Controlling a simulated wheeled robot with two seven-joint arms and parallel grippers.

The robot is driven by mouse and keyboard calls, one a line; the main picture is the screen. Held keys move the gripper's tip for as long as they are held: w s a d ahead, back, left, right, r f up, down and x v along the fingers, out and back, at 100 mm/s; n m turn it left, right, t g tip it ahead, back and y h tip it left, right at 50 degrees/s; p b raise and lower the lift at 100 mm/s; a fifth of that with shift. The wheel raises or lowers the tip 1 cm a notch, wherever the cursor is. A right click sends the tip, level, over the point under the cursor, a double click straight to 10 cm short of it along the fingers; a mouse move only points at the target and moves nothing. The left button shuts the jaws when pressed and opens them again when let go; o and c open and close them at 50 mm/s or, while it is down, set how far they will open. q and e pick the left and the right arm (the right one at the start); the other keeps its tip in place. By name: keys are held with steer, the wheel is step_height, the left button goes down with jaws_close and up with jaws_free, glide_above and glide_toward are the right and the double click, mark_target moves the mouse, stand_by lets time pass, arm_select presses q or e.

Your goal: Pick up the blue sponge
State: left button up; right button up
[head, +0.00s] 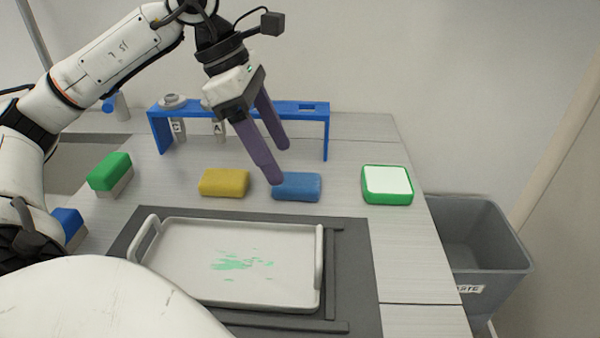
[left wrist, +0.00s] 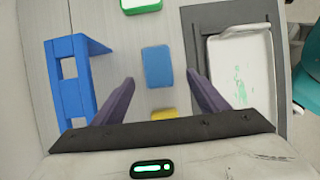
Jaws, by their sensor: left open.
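The blue sponge (head: 297,187) lies flat on the grey table, behind the white tray and between a yellow sponge and a green-and-white block. My left gripper (head: 280,163) is open and empty, with its purple fingers pointing down just above and behind the blue sponge. In the left wrist view the blue sponge (left wrist: 157,66) lies ahead of the gap between the two fingertips (left wrist: 160,80), apart from them. My right gripper is not in view.
A yellow sponge (head: 224,182) lies left of the blue one, and a green-and-white block (head: 387,185) lies right. A blue rack (head: 243,107) stands behind. The white tray (head: 170,283) with green smears sits in front. A grey bin (head: 480,235) stands at right.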

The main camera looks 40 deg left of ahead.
mark_target(295, 179)
arm_select(q)
steer(key=x, duration=0.6)
steer(key=shift+w+r, duration=0.1)
steer(key=shift+w, duration=0.15)
steer(key=c, duration=1.1)
